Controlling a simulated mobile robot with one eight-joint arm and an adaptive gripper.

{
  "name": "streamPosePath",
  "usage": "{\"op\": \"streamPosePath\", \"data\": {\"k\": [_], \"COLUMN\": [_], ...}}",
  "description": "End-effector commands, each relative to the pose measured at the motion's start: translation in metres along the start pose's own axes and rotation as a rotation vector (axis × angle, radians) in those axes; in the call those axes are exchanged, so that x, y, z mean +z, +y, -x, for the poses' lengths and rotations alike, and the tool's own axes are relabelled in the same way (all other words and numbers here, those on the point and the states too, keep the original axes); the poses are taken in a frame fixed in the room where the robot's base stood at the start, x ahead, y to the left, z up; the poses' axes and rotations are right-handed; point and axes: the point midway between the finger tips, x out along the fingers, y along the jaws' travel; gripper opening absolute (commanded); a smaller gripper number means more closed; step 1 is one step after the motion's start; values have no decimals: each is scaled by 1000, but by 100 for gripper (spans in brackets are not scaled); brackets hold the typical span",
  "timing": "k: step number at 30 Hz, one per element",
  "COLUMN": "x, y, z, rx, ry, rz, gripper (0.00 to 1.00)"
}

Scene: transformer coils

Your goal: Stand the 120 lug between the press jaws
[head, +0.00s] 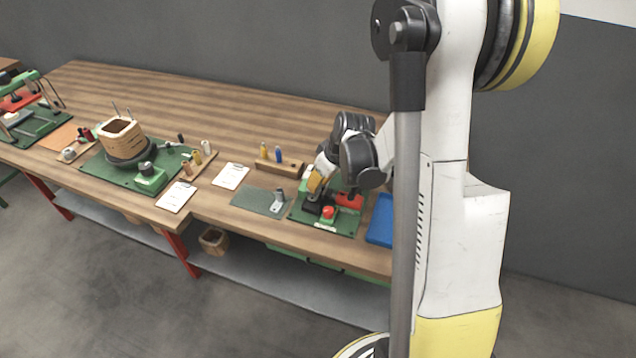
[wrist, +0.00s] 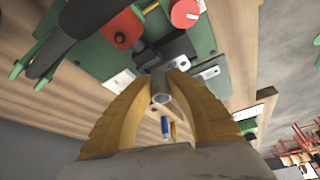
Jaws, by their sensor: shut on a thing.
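In the wrist view my gripper (wrist: 161,82) has its two yellow fingers shut on a grey metal lug (wrist: 162,97), with its round open barrel end facing the camera. Its markings cannot be read. The lug is close to the dark press jaws (wrist: 177,48); I cannot tell whether it is between them or touching them. In the head view my gripper (head: 316,184) is low over the green press (head: 345,222), and hides the held lug. A second grey lug (head: 279,198) stands on the grey mat beside the press; it also shows in the wrist view (wrist: 209,73).
The press has a red button (head: 328,212). A blue tray (head: 381,222) is right of it. A wooden block (head: 278,167) with yellow and blue pieces stands behind. A clipboard (head: 230,176) and a green board with a coil (head: 122,139) are further left. The rear bench is clear.

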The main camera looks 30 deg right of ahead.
Motion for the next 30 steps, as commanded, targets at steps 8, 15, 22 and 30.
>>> {"op": "streamPosePath", "data": {"k": [8, 15, 22, 30], "x": [0, 3, 4, 3], "y": [0, 0, 0, 0], "z": [0, -7, -10, -7], "rx": [0, 0, 0, 0], "ry": [0, 0, 0, 0], "rz": [0, 0, 0, 0], "gripper": [0, 0, 0, 0]}}
